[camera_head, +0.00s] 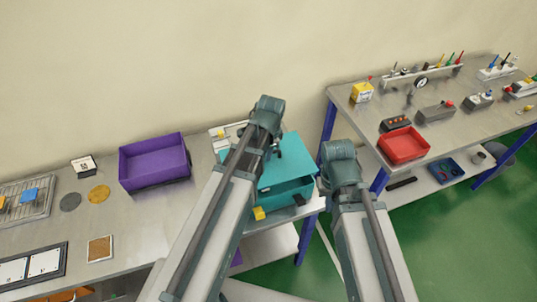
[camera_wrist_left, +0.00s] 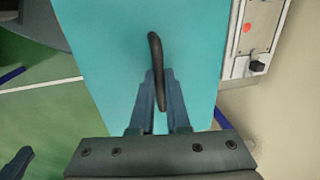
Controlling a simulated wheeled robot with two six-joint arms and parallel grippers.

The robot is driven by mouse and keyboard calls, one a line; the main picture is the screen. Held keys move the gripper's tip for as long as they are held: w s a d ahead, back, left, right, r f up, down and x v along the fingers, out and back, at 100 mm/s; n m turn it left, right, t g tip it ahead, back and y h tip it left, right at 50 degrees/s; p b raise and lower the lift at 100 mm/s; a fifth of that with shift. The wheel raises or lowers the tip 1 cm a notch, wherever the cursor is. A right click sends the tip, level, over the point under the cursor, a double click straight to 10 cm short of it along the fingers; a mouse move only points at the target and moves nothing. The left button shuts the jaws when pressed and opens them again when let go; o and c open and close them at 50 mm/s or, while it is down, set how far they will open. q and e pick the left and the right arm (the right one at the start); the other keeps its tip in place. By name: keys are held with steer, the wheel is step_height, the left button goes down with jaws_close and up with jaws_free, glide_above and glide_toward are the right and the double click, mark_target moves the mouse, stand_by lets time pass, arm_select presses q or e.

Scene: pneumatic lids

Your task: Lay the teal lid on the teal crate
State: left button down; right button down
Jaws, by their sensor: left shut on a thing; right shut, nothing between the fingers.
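The teal lid (camera_head: 294,158) is a flat plate at the table's right end in the head view. It fills much of the left wrist view (camera_wrist_left: 100,40), with a dark bar handle (camera_wrist_left: 155,50) in its middle. My left gripper (camera_wrist_left: 160,78) is shut on that handle. The teal crate (camera_head: 287,195) shows its front wall just below the lid's near edge in the head view. The lid is over the crate, with a dark band between them; I cannot tell whether they touch. My left arm hides the left part of both. My right gripper is not visible.
An open purple crate (camera_head: 155,169) stands to the left on the same table (camera_head: 130,220). A panel with a red button (camera_wrist_left: 255,30) is close beside the lid. A red tray (camera_head: 404,146) is on the separate right table. A yellow block (camera_head: 259,213) is by the crate's front.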

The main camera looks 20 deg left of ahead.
mark_target(267, 164)
arm_select(q)
step_height(267, 164, down, 6)
steer(key=b, duration=0.6)
steer(key=shift+f, duration=0.15)
steer(key=shift+f+b, duration=0.3)
steer(key=shift+b, duration=0.2)
stand_by(1.1)
steer(key=c, duration=0.8)
jaws_free()
steer(key=shift+r, duration=0.2)
steer(key=shift+s+d+r+p, duration=0.1)
steer(key=shift+s+r+p, duration=0.05)
steer(key=shift+r+p, duration=1)
steer(key=shift+s+d+r+p, duration=0.1)
steer(key=shift+s+r+p, duration=0.05)
steer(key=shift+r+p, duration=1)
steer(key=shift+s+d+r+p, duration=0.1)
steer(key=shift+s+r+p, duration=0.05)
steer(key=shift+r+p, duration=0.95)
